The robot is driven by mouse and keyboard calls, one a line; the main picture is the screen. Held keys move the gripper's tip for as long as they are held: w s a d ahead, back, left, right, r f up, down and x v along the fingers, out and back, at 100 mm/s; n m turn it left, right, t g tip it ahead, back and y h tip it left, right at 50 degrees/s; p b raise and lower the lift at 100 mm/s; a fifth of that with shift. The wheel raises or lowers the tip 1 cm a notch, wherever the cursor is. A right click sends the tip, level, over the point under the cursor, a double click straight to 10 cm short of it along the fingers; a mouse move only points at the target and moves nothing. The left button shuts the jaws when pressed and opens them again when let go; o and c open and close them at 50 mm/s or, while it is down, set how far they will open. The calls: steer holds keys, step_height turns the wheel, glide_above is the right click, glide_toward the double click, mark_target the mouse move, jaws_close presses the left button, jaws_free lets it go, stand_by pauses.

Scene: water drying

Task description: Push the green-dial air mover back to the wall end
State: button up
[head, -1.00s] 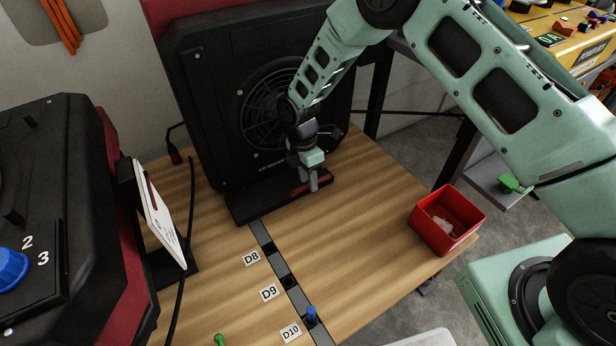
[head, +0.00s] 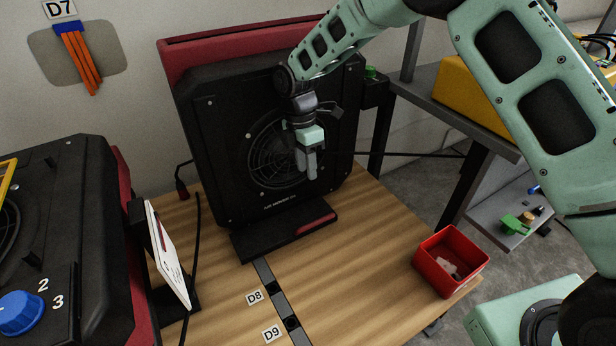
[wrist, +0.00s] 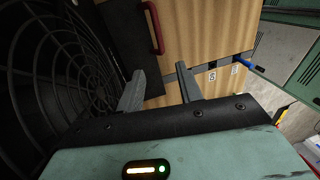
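A large black air mover (head: 225,130) with a red top and a round grille stands upright at the back of the wooden table, near the wall. A green knob (head: 370,72) shows on a black box at its upper right side. Its flat black foot (head: 270,238) has a red handle, also visible in the wrist view (wrist: 153,28). My gripper (head: 312,175) hangs in front of the grille, fingers pointing down. In the wrist view my gripper (wrist: 160,72) has its fingers apart with nothing between them; the grille (wrist: 65,75) is close on the left. I cannot tell whether it touches.
Another black and red machine with a blue dial (head: 22,312) stands at left, beside a white card (head: 167,255). A red bin (head: 450,262) sits at the table's right edge. A dark strip (head: 273,290) with D8 and D9 labels runs forward.

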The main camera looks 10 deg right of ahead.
steer(key=shift+w+r, duration=0.1)
steer(key=shift+r, duration=0.3)
